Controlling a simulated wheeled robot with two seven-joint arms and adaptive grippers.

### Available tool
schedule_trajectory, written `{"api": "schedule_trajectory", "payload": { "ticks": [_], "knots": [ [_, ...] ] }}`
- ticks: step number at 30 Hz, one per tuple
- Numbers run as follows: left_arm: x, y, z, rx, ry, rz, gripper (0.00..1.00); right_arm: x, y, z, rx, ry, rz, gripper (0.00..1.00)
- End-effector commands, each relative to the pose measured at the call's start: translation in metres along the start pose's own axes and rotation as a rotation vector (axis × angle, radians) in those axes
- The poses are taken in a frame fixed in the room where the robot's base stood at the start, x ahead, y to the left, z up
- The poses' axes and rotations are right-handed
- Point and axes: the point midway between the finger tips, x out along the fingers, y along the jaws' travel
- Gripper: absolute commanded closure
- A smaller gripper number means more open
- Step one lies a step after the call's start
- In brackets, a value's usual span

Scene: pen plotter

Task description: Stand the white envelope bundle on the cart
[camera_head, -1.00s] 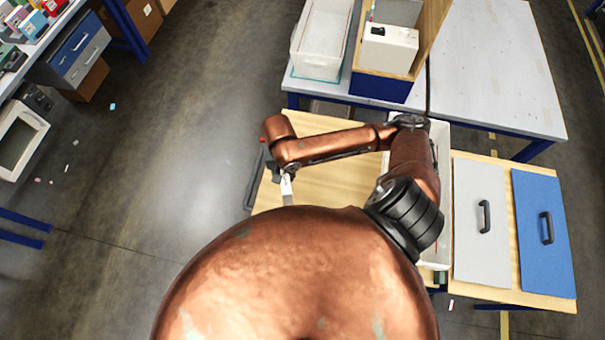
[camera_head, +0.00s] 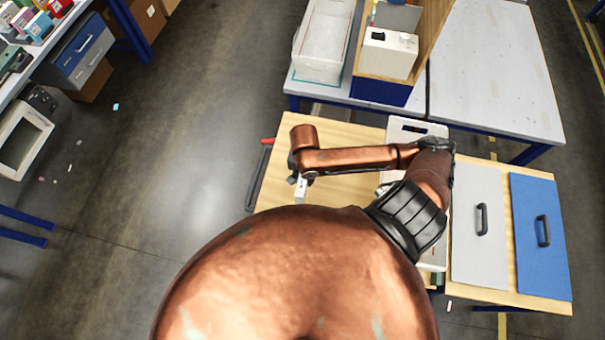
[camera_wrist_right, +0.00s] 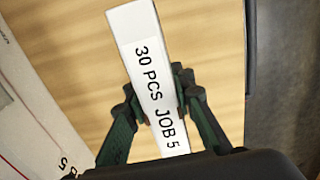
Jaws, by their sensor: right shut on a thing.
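The white envelope bundle (camera_wrist_right: 143,55) has a label reading "30 PCS JOB 5" in the right wrist view. My right gripper (camera_wrist_right: 158,95) is shut on it, with one green finger on each side. In the head view the bundle (camera_head: 300,188) shows as a small white piece below the end of my copper arm, over the wooden top (camera_head: 345,132). This top, seemingly the cart's, also fills the middle of the wrist view (camera_wrist_right: 85,40). I cannot tell whether the bundle touches the wood. My left gripper is not in view.
A black rail with a red end (camera_head: 262,165) runs along the wooden top's left edge, with floor beyond. A white flat unit (camera_head: 405,128) lies to the right, partly behind my arm. Grey (camera_head: 478,215) and blue (camera_head: 540,235) handled panels lie further right.

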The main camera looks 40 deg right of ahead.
Motion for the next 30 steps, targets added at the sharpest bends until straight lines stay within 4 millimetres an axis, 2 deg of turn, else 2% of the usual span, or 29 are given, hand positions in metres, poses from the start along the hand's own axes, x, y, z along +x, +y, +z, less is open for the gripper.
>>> {"api": "schedule_trajectory", "payload": {
  "ticks": [1,3,10,17,24,30],
  "knots": [
    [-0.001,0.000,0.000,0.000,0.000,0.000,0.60,0.005,-0.004,-0.013,0.003,0.003,0.002,1.00],
    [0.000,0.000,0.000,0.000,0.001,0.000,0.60,0.016,-0.008,-0.026,0.002,0.001,0.003,1.00],
    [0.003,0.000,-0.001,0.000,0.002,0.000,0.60,0.053,-0.017,-0.054,0.000,0.000,0.001,1.00],
    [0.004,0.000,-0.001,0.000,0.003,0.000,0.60,0.065,-0.021,-0.063,-0.002,0.000,0.000,1.00],
    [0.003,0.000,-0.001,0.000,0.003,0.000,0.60,0.095,-0.020,-0.066,-0.002,0.000,0.001,1.00],
    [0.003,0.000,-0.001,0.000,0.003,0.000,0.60,0.098,-0.021,-0.065,-0.003,0.000,0.000,1.00]
  ]
}}
